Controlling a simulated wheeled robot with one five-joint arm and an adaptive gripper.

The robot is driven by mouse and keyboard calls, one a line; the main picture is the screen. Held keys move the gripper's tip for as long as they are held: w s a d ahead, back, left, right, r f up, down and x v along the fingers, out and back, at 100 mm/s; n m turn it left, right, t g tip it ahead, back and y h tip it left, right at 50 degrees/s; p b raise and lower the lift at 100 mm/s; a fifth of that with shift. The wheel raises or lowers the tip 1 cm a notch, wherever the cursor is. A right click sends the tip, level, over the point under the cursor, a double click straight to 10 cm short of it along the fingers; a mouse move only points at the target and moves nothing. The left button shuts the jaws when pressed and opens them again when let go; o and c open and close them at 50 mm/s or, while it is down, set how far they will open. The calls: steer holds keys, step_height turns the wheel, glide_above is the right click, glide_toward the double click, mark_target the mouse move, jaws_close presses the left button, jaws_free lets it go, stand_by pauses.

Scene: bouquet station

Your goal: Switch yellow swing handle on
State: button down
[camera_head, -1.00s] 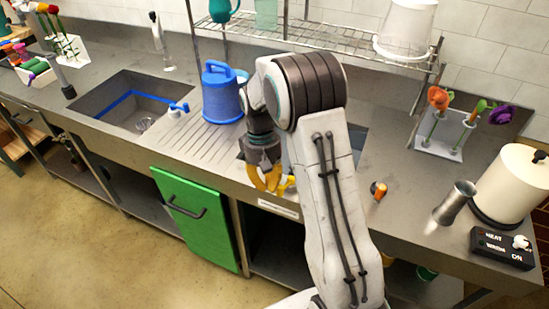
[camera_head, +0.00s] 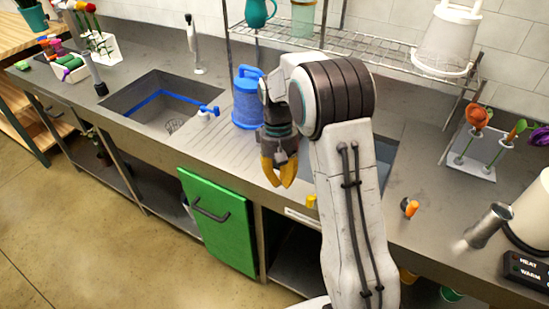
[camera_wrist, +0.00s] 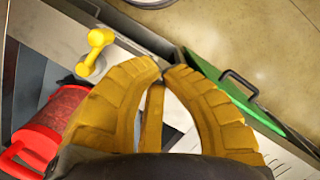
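The yellow swing handle (camera_wrist: 96,52) shows in the wrist view as a short yellow bar with rounded ends, at the counter's front edge. In the head view only a small yellow part (camera_head: 311,202) shows beside my arm; the rest is hidden. My gripper (camera_head: 279,184) is above the counter's front edge, to the left of the handle and apart from it. In the wrist view its yellow-brown fingers (camera_wrist: 161,69) nearly meet at the tips, with nothing held between them. I cannot tell whether the handle is on or off.
A green door (camera_head: 222,232) is below the counter. A blue watering can (camera_head: 247,105) stands behind my gripper. A red object with a handle (camera_wrist: 40,145) is at the lower left of the wrist view. A sink (camera_head: 160,105) is to the left; the floor is clear.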

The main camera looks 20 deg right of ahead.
steer(key=a+b+v, duration=0.1)
steer(key=b+v, duration=0.1)
steer(key=v, duration=0.4)
steer(key=shift+a+r, duration=0.2)
steer(key=shift+r, duration=0.15)
stand_by(0.4)
